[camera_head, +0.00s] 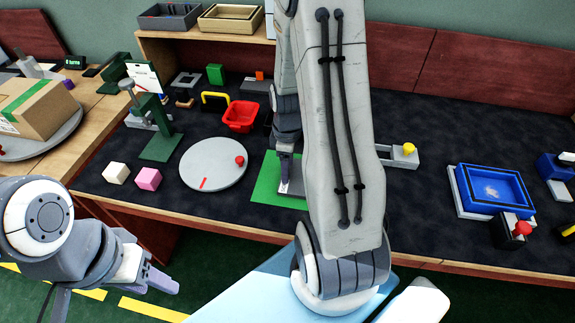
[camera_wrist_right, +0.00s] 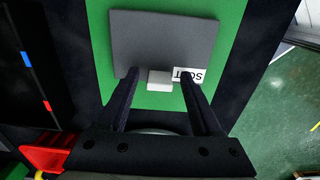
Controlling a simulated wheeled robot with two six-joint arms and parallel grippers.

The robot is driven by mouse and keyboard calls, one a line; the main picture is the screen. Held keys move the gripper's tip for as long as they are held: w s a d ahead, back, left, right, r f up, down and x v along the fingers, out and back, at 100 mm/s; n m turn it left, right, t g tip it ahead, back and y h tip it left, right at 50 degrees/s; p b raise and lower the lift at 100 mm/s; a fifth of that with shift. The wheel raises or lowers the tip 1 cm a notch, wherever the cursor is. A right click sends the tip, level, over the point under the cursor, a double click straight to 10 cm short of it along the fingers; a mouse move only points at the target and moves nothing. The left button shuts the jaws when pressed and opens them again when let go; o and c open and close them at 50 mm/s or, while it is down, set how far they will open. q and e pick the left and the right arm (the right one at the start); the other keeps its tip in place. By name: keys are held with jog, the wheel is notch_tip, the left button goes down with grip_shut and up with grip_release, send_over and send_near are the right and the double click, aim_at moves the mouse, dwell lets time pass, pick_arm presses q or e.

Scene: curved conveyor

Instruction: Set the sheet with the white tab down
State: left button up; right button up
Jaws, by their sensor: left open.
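The grey sheet (camera_wrist_right: 163,40) lies flat over the green mat (camera_wrist_right: 228,25) in the right wrist view, with its white tab (camera_wrist_right: 160,80) at the near edge. A white label (camera_wrist_right: 188,75) with dark print is beside the tab. My right gripper (camera_wrist_right: 159,82) is open, its fingers on either side of the tab with gaps. In the head view, the right gripper (camera_head: 285,165) is over the green mat (camera_head: 266,185); my arm hides much of the sheet (camera_head: 294,183). My left gripper (camera_head: 115,298) is open and empty at lower left.
A red bin (camera_head: 241,116) is behind.

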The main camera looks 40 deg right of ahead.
jog(key=shift+r, duration=0.5)
notch_tip(320, 180, up, 11)
jog(key=p, duration=0.2)
jog(key=shift+r, duration=0.2)
jog(key=s+a+r, duration=0.1)
jog(key=a+r, duration=0.1)
jog(key=a, duration=0.6)
jog(key=s+a+r, duration=0.1)
jog(key=s+a, duration=0.1)
jog(key=a, duration=0.7)
jog(key=s+a+r+m+y, duration=0.1)
jog(key=s+a+r, duration=0.1)
jog(key=s+a, duration=0.8)
jog(key=shift+s+a, duration=0.4)
jog(key=shift+s, duration=0.65)
jog(key=shift+r, duration=0.15)
